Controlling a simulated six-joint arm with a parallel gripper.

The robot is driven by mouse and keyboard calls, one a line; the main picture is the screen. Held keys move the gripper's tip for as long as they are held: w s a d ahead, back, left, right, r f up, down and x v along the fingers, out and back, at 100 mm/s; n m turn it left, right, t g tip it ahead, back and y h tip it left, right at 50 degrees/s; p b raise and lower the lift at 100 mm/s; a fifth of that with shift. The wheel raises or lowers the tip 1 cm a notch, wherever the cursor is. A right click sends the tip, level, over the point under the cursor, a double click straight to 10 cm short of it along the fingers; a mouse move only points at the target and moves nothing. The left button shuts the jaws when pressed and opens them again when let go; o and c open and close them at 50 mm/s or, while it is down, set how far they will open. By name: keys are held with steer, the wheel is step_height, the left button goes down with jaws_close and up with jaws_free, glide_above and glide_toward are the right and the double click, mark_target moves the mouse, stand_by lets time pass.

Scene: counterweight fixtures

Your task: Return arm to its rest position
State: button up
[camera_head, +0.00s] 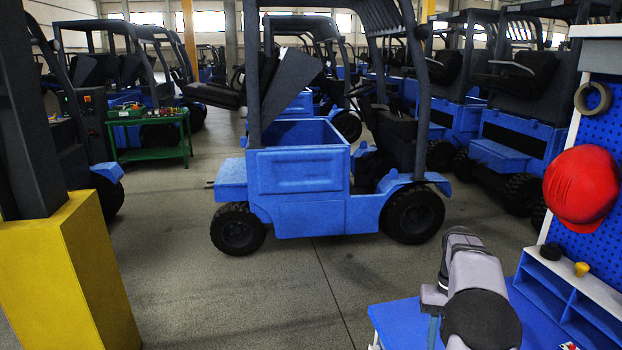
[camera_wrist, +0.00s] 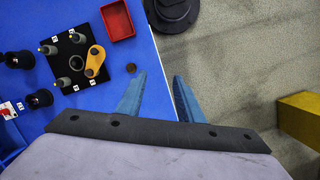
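My gripper (camera_wrist: 158,98) shows in the wrist view with its two blue fingers spread apart and nothing between them. It is open, above the right edge of the blue table (camera_wrist: 120,60), with the grey floor partly beneath it. In the head view my grey arm rises at the lower right over the blue table (camera_head: 400,317); its fingers cannot be made out there. A black square plate (camera_wrist: 62,76) with several upright pegs lies on the table, left of my gripper. A yellow link (camera_wrist: 95,60) sits at the plate's right side.
A red tray (camera_wrist: 117,20) stands near the table's far edge. Dark knobs (camera_wrist: 38,99) stand at the left. A yellow block (camera_wrist: 301,118) stands beyond the floor gap. In the head view, a red helmet (camera_head: 581,186) hangs on the pegboard, and a blue forklift (camera_head: 300,180) stands behind.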

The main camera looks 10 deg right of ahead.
steer(key=s+a+n+t, duration=0.1)
steer(key=s+a+n, duration=0.25)
steer(key=a, duration=1.25)
steer(key=s+a+f+n+t+h, duration=0.1)
steer(key=s+a+f, duration=0.4)
steer(key=s+a, duration=0.5)
steer(key=s, duration=0.2)
steer(key=shift+s+a+n+t, duration=0.15)
steer(key=shift+s+n+t, duration=0.15)
steer(key=shift+s+n, duration=0.1)
step_height(320, 180, down, 41)
steer(key=b, duration=4)
steer(key=shift+r+b, duration=0.15)
steer(key=shift+b, duration=0.25)
